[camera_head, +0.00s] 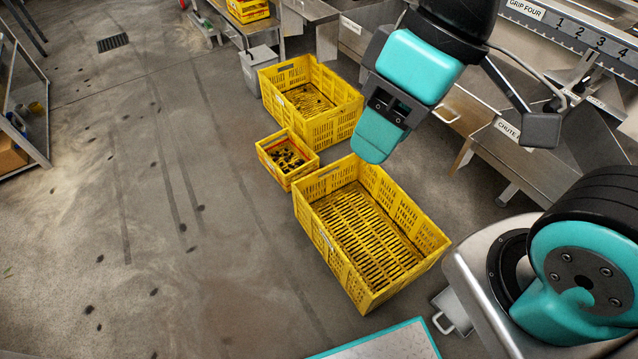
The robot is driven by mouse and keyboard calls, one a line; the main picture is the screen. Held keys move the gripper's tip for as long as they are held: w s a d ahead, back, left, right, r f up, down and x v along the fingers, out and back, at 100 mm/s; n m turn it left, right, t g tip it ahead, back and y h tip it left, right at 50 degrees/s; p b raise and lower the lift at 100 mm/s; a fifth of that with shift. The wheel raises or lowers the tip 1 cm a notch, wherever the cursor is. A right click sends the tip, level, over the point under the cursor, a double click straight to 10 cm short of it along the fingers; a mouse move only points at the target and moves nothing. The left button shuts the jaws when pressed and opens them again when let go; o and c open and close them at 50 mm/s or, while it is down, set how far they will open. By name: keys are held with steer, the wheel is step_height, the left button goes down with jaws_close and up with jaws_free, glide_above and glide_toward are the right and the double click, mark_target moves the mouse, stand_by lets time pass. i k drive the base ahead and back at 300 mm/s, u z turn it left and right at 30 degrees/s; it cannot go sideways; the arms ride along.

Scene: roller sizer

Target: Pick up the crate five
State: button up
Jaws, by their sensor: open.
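Three yellow slatted crates stand on the floor, and I cannot tell by number which is crate five. A large crate (352,270) is nearest and looks empty. A small crate (292,178) behind it to the left holds dark pieces. Another large crate (335,127) stands farther back, with some dark pieces on its bottom. My gripper (384,122) is open and empty, pointing down. In the picture it overlaps the gap between the two large crates, apart from both as far as I can tell.
Steel machinery with a chute (508,140) runs along the right. A grey bin (259,62) stands behind the far crate. More yellow crates (249,10) sit on a stand at the top. A shelf rack (32,110) is at the left.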

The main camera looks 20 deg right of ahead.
mark_target(308, 160)
steer(key=u, duration=0.55)
steer(key=k, duration=0.65)
steer(key=u, duration=0.9)
steer(key=i, duration=3.55)
steer(key=z, duration=1.2)
steer(key=i, duration=1.15)
steer(key=z, duration=1.3)
steer(key=i, duration=0.5)
steer(key=z, duration=0.3)
